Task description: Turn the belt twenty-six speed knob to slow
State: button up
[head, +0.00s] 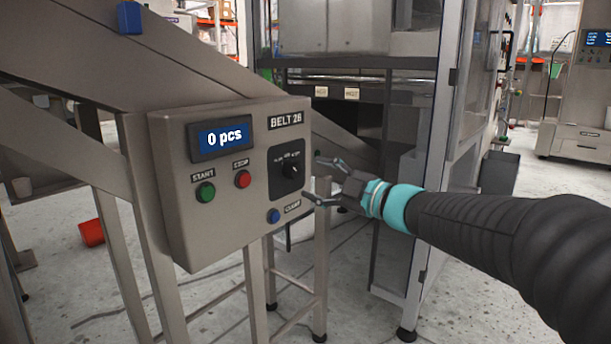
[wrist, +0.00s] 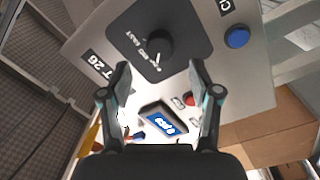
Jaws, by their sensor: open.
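The black speed knob (head: 290,171) sits on a dark plate (head: 281,186) at the right of the grey BELT 26 control box (head: 225,260). Small labels are printed above the knob, too small to read surely in the head view. A pale mark shows on the knob; I cannot tell which label it points to. In the wrist view the knob (wrist: 159,46) appears upside down, just beyond the fingertips. My gripper (head: 312,178) is open and empty, to the right of the knob, fingers spread toward the plate. Its fingers (wrist: 160,66) appear apart from the knob.
The box also carries a display (head: 222,137) reading 0 pcs, a green START button (head: 205,193), a red STOP button (head: 243,179) and a blue CLEAR button (head: 273,216) below the knob. A steel chute rises behind the box. A glazed machine frame (head: 440,150) stands behind my arm.

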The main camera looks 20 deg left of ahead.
jog(key=v, duration=0.7)
jog(key=shift+s, duration=0.1)
